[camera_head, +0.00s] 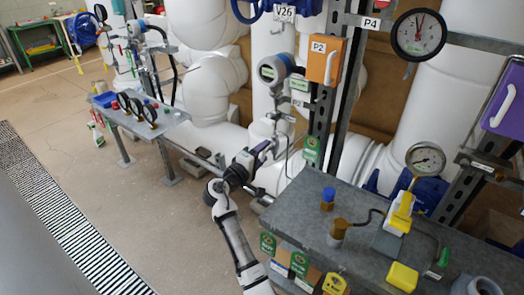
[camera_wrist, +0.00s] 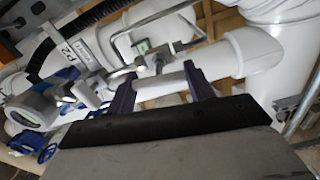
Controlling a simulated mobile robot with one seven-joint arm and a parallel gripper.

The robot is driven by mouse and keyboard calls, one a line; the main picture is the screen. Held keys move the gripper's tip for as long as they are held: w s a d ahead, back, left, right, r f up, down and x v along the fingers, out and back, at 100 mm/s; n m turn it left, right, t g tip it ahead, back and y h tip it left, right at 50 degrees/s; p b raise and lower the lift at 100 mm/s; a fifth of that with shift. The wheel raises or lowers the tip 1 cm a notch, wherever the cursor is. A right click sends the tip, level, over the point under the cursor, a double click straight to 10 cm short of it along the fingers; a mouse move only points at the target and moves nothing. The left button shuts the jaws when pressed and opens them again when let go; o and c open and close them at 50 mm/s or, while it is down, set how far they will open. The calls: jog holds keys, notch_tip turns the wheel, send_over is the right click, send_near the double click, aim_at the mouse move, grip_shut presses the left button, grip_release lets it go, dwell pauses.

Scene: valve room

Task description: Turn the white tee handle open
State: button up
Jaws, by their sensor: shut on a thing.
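My gripper (camera_head: 262,150) is low beside the white pipes, below the round transmitter, in the head view. In the wrist view, my gripper's two dark purple fingers (camera_wrist: 160,78) are on either side of a pale, short bar, which looks like the white tee handle (camera_wrist: 165,82). In the head view the handle is hidden or too small to make out.
A grey bench (camera_head: 330,205) with a gauge and yellow blocks stands to the right of my arm. An orange box (camera_head: 326,62) labelled P2 hangs above. A small gauge table (camera_head: 140,122) stands at the left. Open floor (camera_head: 110,190) lies left of my arm.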

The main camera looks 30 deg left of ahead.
jog(key=shift+n+p, duration=0.35)
jog(key=shift+n, duration=0.45)
jog(key=shift+f, duration=0.1)
jog(key=o, duration=1)
jog(key=shift+s, duration=0.1)
jog(key=s+b, duration=0.1)
jog(key=s, duration=0.3)
jog(key=s+b, duration=0.1)
jog(key=s, duration=0.4)
jog(key=s+b, duration=0.2)
jog(key=s, duration=0.2)
jog(key=shift+s+a, duration=0.25)
jog(key=shift+s, duration=0.1)
